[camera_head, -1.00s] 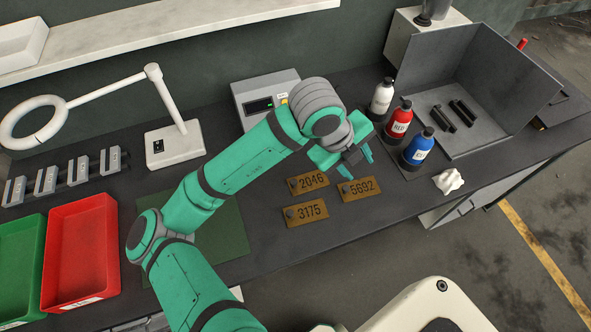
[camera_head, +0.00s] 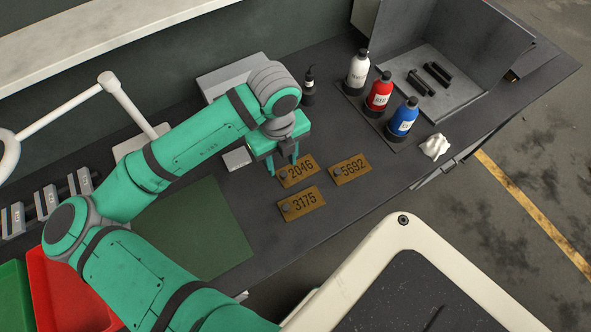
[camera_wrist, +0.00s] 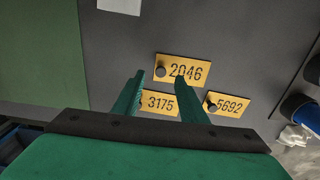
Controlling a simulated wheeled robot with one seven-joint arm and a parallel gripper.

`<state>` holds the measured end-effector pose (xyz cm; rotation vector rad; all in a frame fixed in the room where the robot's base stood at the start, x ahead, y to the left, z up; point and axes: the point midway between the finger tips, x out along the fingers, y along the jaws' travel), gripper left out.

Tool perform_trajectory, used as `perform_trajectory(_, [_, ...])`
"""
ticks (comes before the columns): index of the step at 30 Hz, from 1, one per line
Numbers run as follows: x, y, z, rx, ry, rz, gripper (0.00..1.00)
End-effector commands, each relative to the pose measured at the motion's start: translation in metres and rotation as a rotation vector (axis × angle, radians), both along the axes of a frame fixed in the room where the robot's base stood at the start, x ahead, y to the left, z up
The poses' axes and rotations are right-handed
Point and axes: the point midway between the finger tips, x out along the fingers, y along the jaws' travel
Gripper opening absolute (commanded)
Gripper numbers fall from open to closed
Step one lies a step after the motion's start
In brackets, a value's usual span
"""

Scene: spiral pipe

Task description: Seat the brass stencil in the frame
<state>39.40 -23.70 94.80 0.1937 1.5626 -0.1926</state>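Three brass stencils lie flat on the dark bench, each with numbers and a dark round knob at its left end. They are stencil 2046 (camera_head: 297,171), stencil 5692 (camera_head: 352,169) and stencil 3175 (camera_head: 302,204). In the wrist view they are stencil 2046 (camera_wrist: 183,70), stencil 3175 (camera_wrist: 158,103) and stencil 5692 (camera_wrist: 232,106). My green gripper (camera_head: 283,168) is open and empty, above the bench by stencil 2046's left part. Its fingers (camera_wrist: 160,80) stand apart in the wrist view, partly covering stencil 3175. I cannot make out the frame.
White, red (camera_head: 378,92) and blue (camera_head: 403,118) bottles stand at the back right, with a crumpled white cloth (camera_head: 435,146) nearby. A grey open box (camera_head: 450,95) holds dark bars. A green mat (camera_head: 197,232) lies left of the stencils. A red bin (camera_head: 62,290) is front left.

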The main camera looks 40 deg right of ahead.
Motion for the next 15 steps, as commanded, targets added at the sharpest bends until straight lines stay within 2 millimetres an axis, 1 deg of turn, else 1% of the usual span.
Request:
perform_trajectory(2, [-0.001, -0.001, -0.007, 0.0, 0.001, -0.001, 0.39])
perform_trajectory(9, [-0.005, 0.0, -0.04, 0.0, 0.001, -0.001, 0.39])
perform_trajectory(12, [-0.005, -0.001, -0.048, -0.001, 0.001, -0.002, 0.39])
perform_trajectory(15, [-0.005, -0.001, -0.051, -0.001, -0.001, -0.002, 0.39])
